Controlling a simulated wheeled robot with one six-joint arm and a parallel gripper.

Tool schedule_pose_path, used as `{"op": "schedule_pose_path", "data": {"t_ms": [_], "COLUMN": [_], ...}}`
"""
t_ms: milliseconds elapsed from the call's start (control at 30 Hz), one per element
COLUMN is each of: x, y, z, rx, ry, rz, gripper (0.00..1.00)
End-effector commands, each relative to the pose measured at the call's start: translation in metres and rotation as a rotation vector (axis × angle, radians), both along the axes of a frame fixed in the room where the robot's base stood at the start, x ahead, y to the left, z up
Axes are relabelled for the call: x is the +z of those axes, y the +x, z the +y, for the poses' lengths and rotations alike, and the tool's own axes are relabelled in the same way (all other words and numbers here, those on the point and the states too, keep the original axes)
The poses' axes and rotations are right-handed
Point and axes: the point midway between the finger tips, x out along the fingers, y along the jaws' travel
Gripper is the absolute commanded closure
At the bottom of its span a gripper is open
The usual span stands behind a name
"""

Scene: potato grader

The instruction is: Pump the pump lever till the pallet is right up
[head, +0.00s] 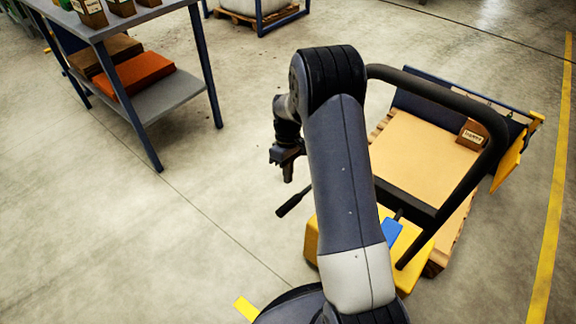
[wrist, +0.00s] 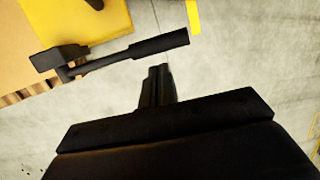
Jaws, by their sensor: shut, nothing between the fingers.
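The pump lever (head: 294,203) is a thin dark rod with a thicker black grip, sticking out left from the yellow pump body (head: 311,238). The lever's grip also shows in the wrist view (wrist: 160,45), just beyond my fingertips. My gripper (head: 288,178) is shut and empty; its fingertips (wrist: 157,70) appear close to the grip with a small gap in the picture. I cannot tell the gap in depth. The pallet (head: 466,215) lies beyond the pump, with a tan sheet on top; my arm hides part of it. Its height off the floor is unclear.
A black tubular handle (head: 440,88) arches over the pallet, with a blue pedal (head: 391,232) at its foot. A small labelled box (head: 473,134) stands on the pallet. A shelf table (head: 170,98) stands at the left. The floor between is clear.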

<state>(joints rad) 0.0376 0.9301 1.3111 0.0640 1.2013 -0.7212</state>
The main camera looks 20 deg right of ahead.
Motion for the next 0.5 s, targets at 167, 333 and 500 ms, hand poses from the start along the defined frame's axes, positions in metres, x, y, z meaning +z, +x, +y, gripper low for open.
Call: {"op": "schedule_pose_path", "data": {"t_ms": [167,333,500], "x": [-0.038,-0.061,-0.069], "y": [-0.012,-0.018,-0.021], "z": [0.003,0.005,0.005], "rx": [0.000,0.001,0.000], "ry": [0.000,0.000,0.001], "rz": [0.003,0.001,-0.001], "gripper": [1.00,1.00,1.00]}}
